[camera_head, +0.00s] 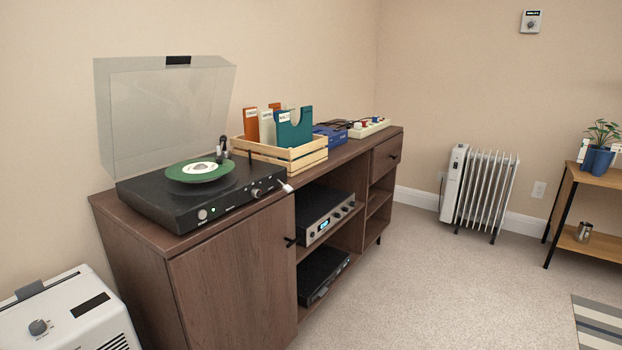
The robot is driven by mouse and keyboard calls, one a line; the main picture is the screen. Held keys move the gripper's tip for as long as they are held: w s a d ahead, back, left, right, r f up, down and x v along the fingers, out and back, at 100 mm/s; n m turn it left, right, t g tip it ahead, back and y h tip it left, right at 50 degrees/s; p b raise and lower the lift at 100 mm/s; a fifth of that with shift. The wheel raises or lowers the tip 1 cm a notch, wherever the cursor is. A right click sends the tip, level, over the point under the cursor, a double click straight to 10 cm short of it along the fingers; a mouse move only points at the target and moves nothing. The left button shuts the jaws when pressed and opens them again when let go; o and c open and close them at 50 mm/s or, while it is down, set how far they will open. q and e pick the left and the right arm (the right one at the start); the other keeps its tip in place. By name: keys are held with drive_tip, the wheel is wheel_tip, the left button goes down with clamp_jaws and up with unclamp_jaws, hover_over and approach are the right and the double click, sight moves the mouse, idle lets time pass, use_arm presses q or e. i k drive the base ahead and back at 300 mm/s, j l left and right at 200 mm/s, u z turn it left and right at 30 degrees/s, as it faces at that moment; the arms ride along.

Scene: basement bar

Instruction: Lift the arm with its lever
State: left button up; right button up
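A black turntable (172,222) sits on the left end of a brown wooden cabinet, with its clear dust cover (150,115) raised. A green record (200,171) with a pale label lies on the platter. A dark tonearm assembly (222,148) shows at the back right of the record. I cannot tell whether its tip touches the record. A thin dark upright piece (250,157) stands near the right back edge; I cannot tell if it is the lever. Neither of my grippers is in view.
The cabinet (232,265) also holds a wooden crate (310,157) of record sleeves, a blue box (331,134) and a power strip (369,128). A white appliance (65,315) stands at the lower left. A radiator (482,190) stands at the back. Carpet in front is clear.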

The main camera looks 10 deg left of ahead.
sight(286, 188)
drive_tip(key=i+l, duration=0.2)
drive_tip(key=i, duration=0.25)
drive_tip(key=i+l+z, duration=0.1)
drive_tip(key=i, duration=0.35)
drive_tip(key=i+l, duration=0.3)
drive_tip(key=i, duration=0.15)
